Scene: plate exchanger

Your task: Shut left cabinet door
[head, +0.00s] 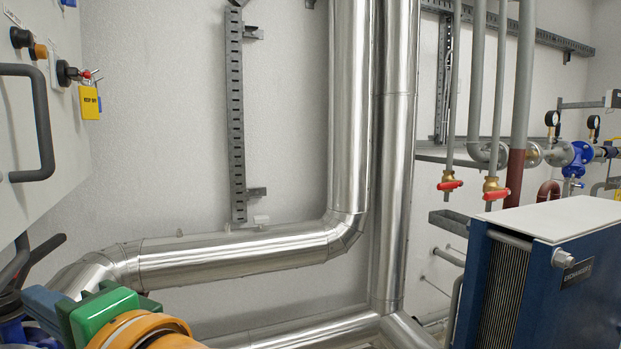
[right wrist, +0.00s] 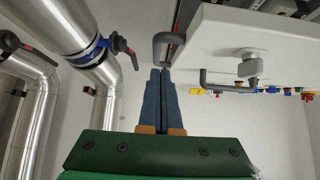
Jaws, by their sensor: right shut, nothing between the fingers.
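A white cabinet front (head: 70,140) with a dark bar handle (head: 40,125) stands at the left of the head view. It is cut off by the picture edge, so I cannot tell how far its door stands open. In the right wrist view the white panel (right wrist: 290,55) fills the upper right, with a bar handle (right wrist: 230,84) and a grey latch (right wrist: 250,66). My right gripper (right wrist: 160,74) is shut and empty, its blue fingertips close to a dark grey handle (right wrist: 168,40) at the panel's left edge; contact is unclear. It also shows at lower left in the head view (head: 35,298). My left gripper is out of view.
Knobs and a yellow tag (head: 89,102) sit on the cabinet front. A large silver pipe (head: 235,252) runs behind my right gripper. A pipe with a black valve lever (right wrist: 123,46) is left of the fingers in the wrist view. A blue heat exchanger (head: 540,285) stands at right.

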